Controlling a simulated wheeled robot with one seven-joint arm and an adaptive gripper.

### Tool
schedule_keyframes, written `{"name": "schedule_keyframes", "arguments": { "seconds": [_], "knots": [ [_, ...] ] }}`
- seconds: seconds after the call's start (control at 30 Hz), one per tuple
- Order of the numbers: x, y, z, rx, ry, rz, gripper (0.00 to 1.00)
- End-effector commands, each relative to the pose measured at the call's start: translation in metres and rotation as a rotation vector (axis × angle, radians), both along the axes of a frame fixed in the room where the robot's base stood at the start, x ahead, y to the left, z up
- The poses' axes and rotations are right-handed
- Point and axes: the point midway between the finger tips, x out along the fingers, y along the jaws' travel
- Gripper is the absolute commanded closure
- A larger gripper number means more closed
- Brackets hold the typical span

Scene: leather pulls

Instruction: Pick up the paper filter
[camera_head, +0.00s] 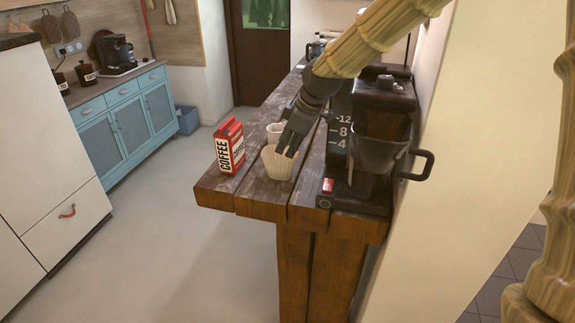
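The paper filter (277,166) is a cream, fluted cup standing on the wooden table near its front edge, wide end up. My gripper (287,151) reaches down from the upper right, with its dark fingertips at the filter's upper right rim. The fingers overlap the rim in this view. I cannot tell whether they are around its wall or only in front of it, or whether they grip it. Part of the filter's rim is hidden behind the fingers.
A red coffee box (229,147) stands left of the filter. A white cup (273,130) is just behind it. A black coffee maker (372,150) stands close on the right. The wooden table (255,205) ends just in front. A blue cabinet (128,122) is at the far left.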

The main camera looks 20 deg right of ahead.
Motion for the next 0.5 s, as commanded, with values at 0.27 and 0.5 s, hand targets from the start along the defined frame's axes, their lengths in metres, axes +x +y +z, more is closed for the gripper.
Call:
{"name": "schedule_keyframes", "arguments": {
  "seconds": [0.27,0.5],
  "knots": [
    [0.011,0.001,-0.027,0.004,0.0,-0.005,0.72],
    [0.015,0.004,-0.035,0.004,0.0,-0.003,0.72]
  ]
}}
